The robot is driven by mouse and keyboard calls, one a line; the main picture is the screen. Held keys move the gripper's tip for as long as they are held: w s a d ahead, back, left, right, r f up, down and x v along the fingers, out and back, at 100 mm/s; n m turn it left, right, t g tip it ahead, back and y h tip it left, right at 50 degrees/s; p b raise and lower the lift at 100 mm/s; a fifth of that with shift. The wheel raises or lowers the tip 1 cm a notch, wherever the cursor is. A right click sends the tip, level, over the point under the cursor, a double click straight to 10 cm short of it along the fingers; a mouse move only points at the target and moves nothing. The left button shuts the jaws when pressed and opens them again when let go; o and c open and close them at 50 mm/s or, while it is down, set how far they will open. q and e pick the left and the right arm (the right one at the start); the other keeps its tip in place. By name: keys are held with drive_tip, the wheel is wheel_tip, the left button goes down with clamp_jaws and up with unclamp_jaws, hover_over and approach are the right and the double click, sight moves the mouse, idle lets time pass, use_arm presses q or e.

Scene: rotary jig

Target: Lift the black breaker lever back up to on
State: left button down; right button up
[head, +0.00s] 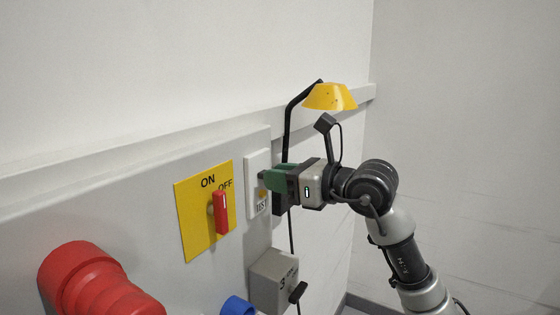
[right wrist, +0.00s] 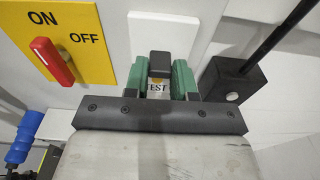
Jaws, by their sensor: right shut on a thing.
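The black breaker lever (right wrist: 160,63) sticks out of a white plate (right wrist: 182,28) marked TEST, and in the right wrist view it stands between the green fingers. In the head view the white plate (head: 256,207) is at the right end of the grey panel, and the fingers largely hide the lever. My right gripper (head: 270,178) is at the plate, shut on the lever; it also shows in the right wrist view (right wrist: 159,75). Whether the lever is up or down is hard to tell. My left gripper is in neither view.
A red rotary handle (head: 221,212) on a yellow ON/OFF plate (head: 190,225) is left of the breaker. A grey box (head: 271,279) with a black handle sits below. A yellow lamp (head: 331,97) hangs above my right gripper. A red connector (head: 88,283) protrudes at lower left.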

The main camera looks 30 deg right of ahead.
drive_tip(key=r+g+h+p, duration=0.1)
drive_tip(key=p, duration=0.1)
drive_tip(key=r+g+h+p, duration=0.1)
drive_tip(key=g+p, duration=0.1)
drive_tip(key=p, duration=0.1)
drive_tip(key=shift+w+r+g, duration=0.15)
drive_tip(key=shift+w+g, duration=0.05)
drive_tip(key=shift+g, duration=0.1)
drive_tip(key=shift+w+a+g+h+p, duration=0.15)
drive_tip(key=shift+g+h+p, duration=0.25)
drive_tip(key=shift+g+p, duration=0.4)
drive_tip(key=o, duration=0.9)
